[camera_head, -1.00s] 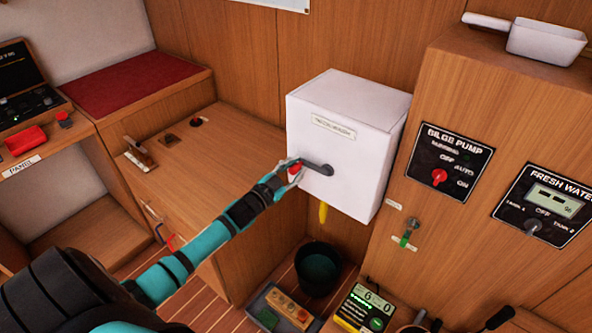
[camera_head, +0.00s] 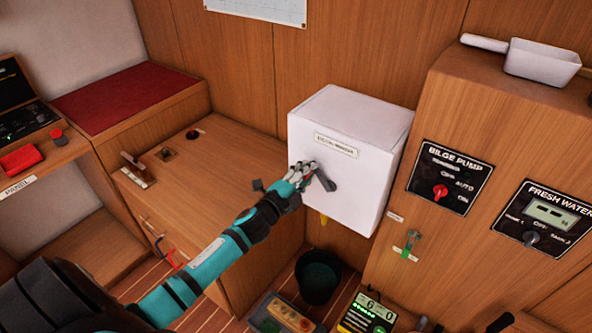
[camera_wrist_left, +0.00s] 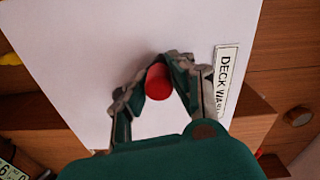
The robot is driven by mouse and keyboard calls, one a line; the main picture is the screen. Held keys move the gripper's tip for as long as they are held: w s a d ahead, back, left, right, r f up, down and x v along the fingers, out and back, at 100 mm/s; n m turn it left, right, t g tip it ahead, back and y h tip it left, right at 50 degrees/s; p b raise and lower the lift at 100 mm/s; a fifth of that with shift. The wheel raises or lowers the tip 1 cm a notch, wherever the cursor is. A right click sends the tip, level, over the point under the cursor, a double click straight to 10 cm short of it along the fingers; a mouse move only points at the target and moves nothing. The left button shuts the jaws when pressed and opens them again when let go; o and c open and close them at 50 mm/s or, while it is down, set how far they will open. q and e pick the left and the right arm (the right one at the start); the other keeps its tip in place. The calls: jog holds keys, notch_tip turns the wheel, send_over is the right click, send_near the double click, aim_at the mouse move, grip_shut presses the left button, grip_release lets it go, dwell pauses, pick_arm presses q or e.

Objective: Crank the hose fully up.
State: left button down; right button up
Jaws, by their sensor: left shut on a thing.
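A white box (camera_head: 372,130) with a label plate is mounted on the wooden wall. A dark crank (camera_head: 324,178) sits on its front face, its arm now pointing up and left from the hub. My left gripper (camera_head: 309,170) is at the crank's outer end. In the left wrist view, the red crank knob (camera_wrist_left: 158,82) is between the fingers of my left gripper (camera_wrist_left: 157,75), which is shut on it. A short yellow hose end (camera_head: 323,219) shows under the box, smaller than before. My right gripper is not in view.
A dark bucket (camera_head: 318,278) stands on the floor below the box. A wooden counter (camera_head: 215,185) lies to the left. The bilge pump panel (camera_head: 449,178) and a green-handled valve (camera_head: 408,246) are on the cabinet to the right.

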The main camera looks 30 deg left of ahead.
pick_arm(q)
jog(key=shift+d+r+m, duration=0.5)
jog(key=shift+r+m, duration=0.25)
jog(key=shift+m, duration=0.15)
jog(key=shift+d+r+m, duration=0.15)
jog(key=shift+d+m, duration=0.1)
jog(key=shift+m, duration=0.25)
jog(key=m, duration=0.1)
jog(key=d+m, duration=0.2)
jog(key=shift+s+d+r+p, duration=0.1)
jog(key=shift+d+r+p, duration=0.15)
jog(key=shift+p, duration=0.1)
jog(key=shift+d+m, duration=0.35)
jog(key=shift+m, duration=0.45)
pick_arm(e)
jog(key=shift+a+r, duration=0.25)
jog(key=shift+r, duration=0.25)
pick_arm(q)
jog(key=shift+d, duration=0.1)
jog(key=c, duration=1.1)
grip_release()
jog(key=shift+s+d+f, duration=0.1)
jog(key=shift+d, duration=0.05)
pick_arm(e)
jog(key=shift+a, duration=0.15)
pick_arm(q)
jog(key=shift+f, duration=0.1)
